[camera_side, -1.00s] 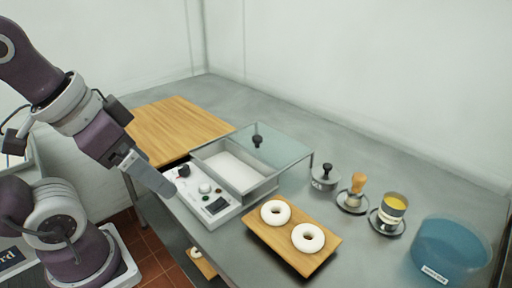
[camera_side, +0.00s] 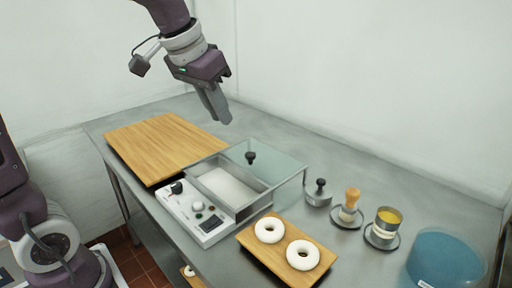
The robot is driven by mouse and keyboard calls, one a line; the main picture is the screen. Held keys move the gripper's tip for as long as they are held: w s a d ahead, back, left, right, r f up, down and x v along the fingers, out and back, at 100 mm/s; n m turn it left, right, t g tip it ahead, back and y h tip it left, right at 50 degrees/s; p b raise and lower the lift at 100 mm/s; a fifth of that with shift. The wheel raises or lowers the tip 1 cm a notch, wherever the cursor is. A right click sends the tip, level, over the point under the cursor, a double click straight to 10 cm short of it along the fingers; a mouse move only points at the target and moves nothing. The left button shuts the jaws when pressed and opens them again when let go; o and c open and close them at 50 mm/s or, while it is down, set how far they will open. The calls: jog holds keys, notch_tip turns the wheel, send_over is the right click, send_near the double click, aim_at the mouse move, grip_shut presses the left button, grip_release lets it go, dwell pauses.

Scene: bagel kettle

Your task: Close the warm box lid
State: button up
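The warm box (camera_side: 201,226) is a light grey unit with a dial, a knob and buttons on its front panel. Its open tray (camera_side: 228,188) shows a white floor and is uncovered. The clear glass lid (camera_side: 278,163) is beyond the tray, toward the back right, with a black knob (camera_side: 250,157) on top. My gripper (camera_side: 222,119) hangs in the air behind and above the box, apart from the lid and knob. Its fingers overlap from this side, so I cannot tell if they are open or shut. Nothing is visibly held.
A wooden board (camera_side: 168,145) lies left of the box. A smaller board (camera_side: 262,257) with two white bagels (camera_side: 302,254) is in front right. A black-knobbed weight (camera_side: 319,194), wooden-handled tool (camera_side: 349,207), yellow-topped cup (camera_side: 386,226) and blue tub (camera_side: 443,262) stand at right.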

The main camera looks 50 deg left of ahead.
jog(key=shift+n+g, duration=0.3)
jog(key=w+a+f, duration=0.1)
jog(key=w+a, duration=0.1)
jog(key=w, duration=0.2)
jog(key=w+a+f, duration=0.1)
jog(key=w+a, duration=0.1)
jog(key=w, duration=0.3)
jog(key=w+a+f, duration=0.2)
jog(key=w, duration=0.2)
jog(key=shift+w+f, duration=0.1)
jog(key=shift+w, duration=0.1)
grip_shut()
send_over(255, 160)
notch_tip(255, 160, down, 5)
jog(key=x, duration=0.9)
jog(key=shift+w+a+f, duration=0.15)
jog(key=shift+f, duration=0.2)
jog(key=s, duration=0.1)
jog(key=s+f, duration=0.1)
jog(key=shift+s+d, duration=0.2)
jog(key=shift+s, duration=0.15)
jog(key=shift+s+f, duration=0.15)
jog(key=shift+s, duration=0.3)
jog(key=s, duration=1.5)
